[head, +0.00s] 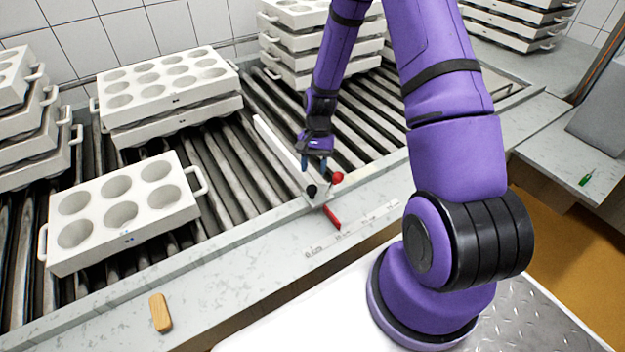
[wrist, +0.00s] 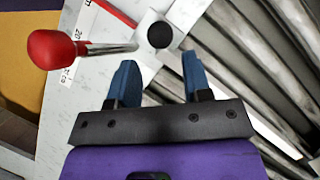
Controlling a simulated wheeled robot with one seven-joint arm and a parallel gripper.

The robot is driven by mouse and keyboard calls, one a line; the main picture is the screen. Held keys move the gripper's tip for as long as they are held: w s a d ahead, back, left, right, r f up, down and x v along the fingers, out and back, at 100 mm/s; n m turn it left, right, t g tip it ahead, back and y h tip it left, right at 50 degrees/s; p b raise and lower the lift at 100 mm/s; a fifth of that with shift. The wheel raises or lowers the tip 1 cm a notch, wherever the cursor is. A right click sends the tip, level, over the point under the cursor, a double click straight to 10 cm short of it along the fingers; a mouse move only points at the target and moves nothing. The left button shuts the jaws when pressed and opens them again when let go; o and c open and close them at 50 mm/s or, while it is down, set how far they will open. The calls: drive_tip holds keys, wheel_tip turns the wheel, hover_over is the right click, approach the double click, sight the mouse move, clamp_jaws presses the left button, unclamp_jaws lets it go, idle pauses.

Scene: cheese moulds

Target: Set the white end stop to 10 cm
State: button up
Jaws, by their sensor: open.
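The white end stop (head: 276,143) is a long bar lying across the rollers, with its near end at the front ledge. At that end are a black knob (head: 311,191), a lever with a red ball (head: 337,178) and a red pointer (head: 332,217) over a printed scale (head: 352,229). My gripper (head: 314,163) is above this end of the stop, open and empty. In the wrist view its blue fingertips (wrist: 158,75) are apart, with the black knob (wrist: 160,35) just beyond them and the red ball (wrist: 58,50) to the left. The scale reading is too small to tell.
A white mould with six cups (head: 122,212) sits on the rollers at left. Stacked moulds (head: 168,92) stand behind it, with more at the far left and back. A wooden block (head: 160,312) lies on the front ledge. Rollers right of the stop are clear nearby.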

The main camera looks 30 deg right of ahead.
drive_tip(key=shift+v, duration=2.3)
drive_tip(key=s+a+r+n+t+h, duration=0.1)
drive_tip(key=s+a+r+n+t, duration=0.15)
drive_tip(key=r, duration=0.95)
drive_tip(key=s+a+r+n+t+h, duration=0.1)
drive_tip(key=s+r+n+h, duration=0.15)
drive_tip(key=r, duration=0.95)
drive_tip(key=s+a+r+n+t, duration=0.1)
drive_tip(key=s+r+n+t, duration=0.1)
drive_tip(key=s+r, duration=0.5)
drive_tip(key=s+a+r+n+t, duration=0.2)
drive_tip(key=s+r, duration=0.5)
drive_tip(key=s, duration=0.5)
drive_tip(key=shift+s+t, duration=0.3)
drive_tip(key=shift+t, duration=0.25)
